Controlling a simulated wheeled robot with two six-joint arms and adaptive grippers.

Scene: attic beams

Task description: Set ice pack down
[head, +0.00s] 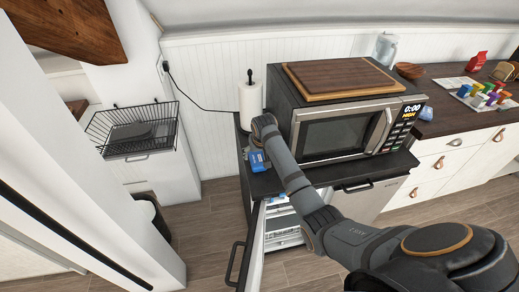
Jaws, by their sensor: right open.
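A small blue pack with a pale mark, which looks like the ice pack (258,161), rests on the dark counter (262,184) left of the microwave. My right arm reaches in from the lower right. My right gripper (257,147) is open, just above and behind the pack. The arm partly hides the fingers, and I cannot tell whether they touch the pack. My left gripper is out of view.
A microwave (338,135) with a wooden board (340,77) on top stands on the counter. A paper towel roll (250,100) stands behind my gripper. Below, an appliance door (252,255) hangs open. A wire basket (130,132) is at left.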

